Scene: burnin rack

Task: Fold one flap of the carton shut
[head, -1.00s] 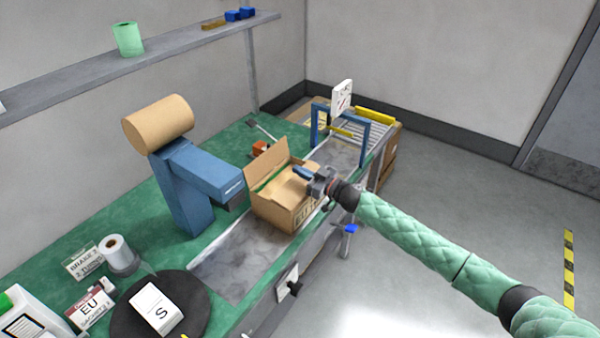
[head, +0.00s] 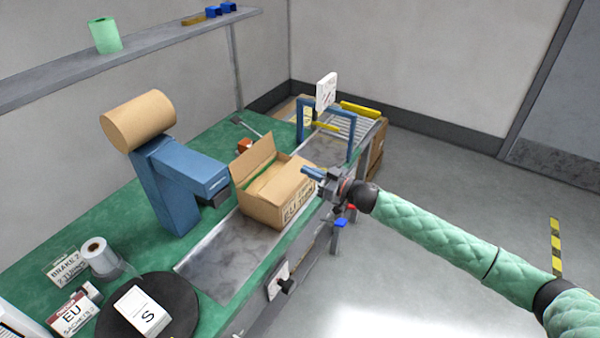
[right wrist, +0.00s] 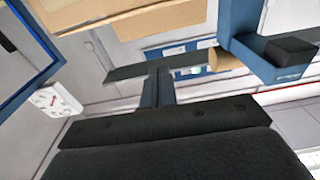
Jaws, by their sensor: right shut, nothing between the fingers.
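The open brown carton (head: 265,213) stands on the grey conveyor strip on the green bench in the head view. Its back-left flap (head: 252,159) stands up. Its right-hand flap (head: 284,184) lies folded over the right part of the opening, and a strip of green shows inside. My right gripper (head: 306,171) is shut and empty at the carton's right edge; I cannot tell whether it touches the flap. Its fingers (right wrist: 156,82) also show in the right wrist view, with brown cardboard (right wrist: 115,20) along the top. My left gripper is out of view.
A blue machine (head: 172,190) with a brown roll (head: 138,120) stands left of the carton. A blue frame (head: 353,135) spans the strip behind it. A black disc (head: 180,305) and labels sit at front left. The strip in front of the carton is clear.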

